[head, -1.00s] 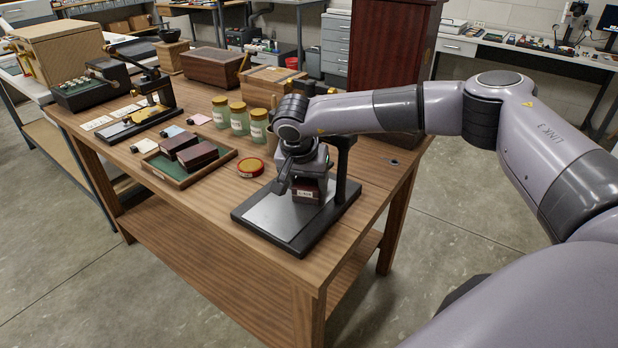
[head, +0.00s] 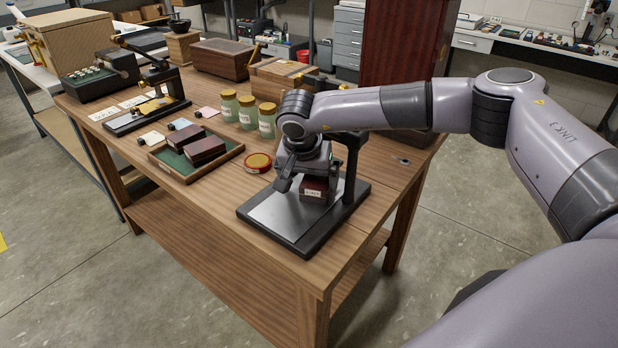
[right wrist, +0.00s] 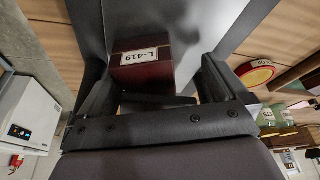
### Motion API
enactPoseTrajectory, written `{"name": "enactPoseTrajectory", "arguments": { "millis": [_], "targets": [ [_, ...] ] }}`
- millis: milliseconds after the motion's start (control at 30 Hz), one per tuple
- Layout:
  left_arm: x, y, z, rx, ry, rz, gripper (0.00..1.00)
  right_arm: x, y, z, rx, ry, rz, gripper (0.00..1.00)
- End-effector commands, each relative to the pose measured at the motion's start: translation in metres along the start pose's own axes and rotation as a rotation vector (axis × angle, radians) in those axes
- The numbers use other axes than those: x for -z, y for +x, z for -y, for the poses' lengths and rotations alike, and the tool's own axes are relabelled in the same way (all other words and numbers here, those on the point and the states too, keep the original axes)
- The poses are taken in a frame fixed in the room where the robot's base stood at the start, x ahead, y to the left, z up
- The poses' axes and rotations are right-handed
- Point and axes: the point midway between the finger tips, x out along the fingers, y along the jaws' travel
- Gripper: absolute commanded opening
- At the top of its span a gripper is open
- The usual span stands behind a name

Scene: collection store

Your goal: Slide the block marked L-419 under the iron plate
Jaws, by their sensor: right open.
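The block marked L-419 (head: 314,190) is small and dark red with a white label. It sits on the flat grey plate (head: 270,213) of a black stand (head: 351,160) at the table's near right corner. My right gripper (head: 304,172) is over and behind the block, and hides part of it and the upper part of the stand. In the right wrist view the block (right wrist: 146,64) shows between the spread fingers (right wrist: 152,78), label readable, with gaps on both sides. I cannot make out a separate iron plate above it. My left gripper is not in view.
Several jars (head: 247,113) and a wooden box (head: 280,77) stand behind. The front strip of the table is bare.

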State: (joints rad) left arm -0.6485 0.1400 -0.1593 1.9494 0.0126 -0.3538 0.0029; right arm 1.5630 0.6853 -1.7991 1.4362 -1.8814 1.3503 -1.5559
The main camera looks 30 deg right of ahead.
Motion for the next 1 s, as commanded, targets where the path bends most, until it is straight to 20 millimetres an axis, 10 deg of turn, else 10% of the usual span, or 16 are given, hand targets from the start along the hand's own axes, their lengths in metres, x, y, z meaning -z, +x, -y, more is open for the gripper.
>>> {"name": "enactPoseTrajectory", "arguments": {
  "millis": [33, 533, 967, 1000],
  "targets": [
    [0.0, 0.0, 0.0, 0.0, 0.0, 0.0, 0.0, 0.048, -0.006, -0.011, 0.002, 0.086, -0.072, 1.0],
    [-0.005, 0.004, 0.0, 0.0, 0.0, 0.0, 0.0, 0.006, -0.078, -0.002, 0.005, 0.02, -0.031, 1.0],
    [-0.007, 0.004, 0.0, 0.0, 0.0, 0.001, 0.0, -0.006, -0.084, 0.0, 0.003, 0.0, -0.017, 1.0],
    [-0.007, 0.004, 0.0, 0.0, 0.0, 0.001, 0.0, -0.006, -0.084, 0.001, 0.003, 0.0, -0.016, 0.87]
  ]
}}
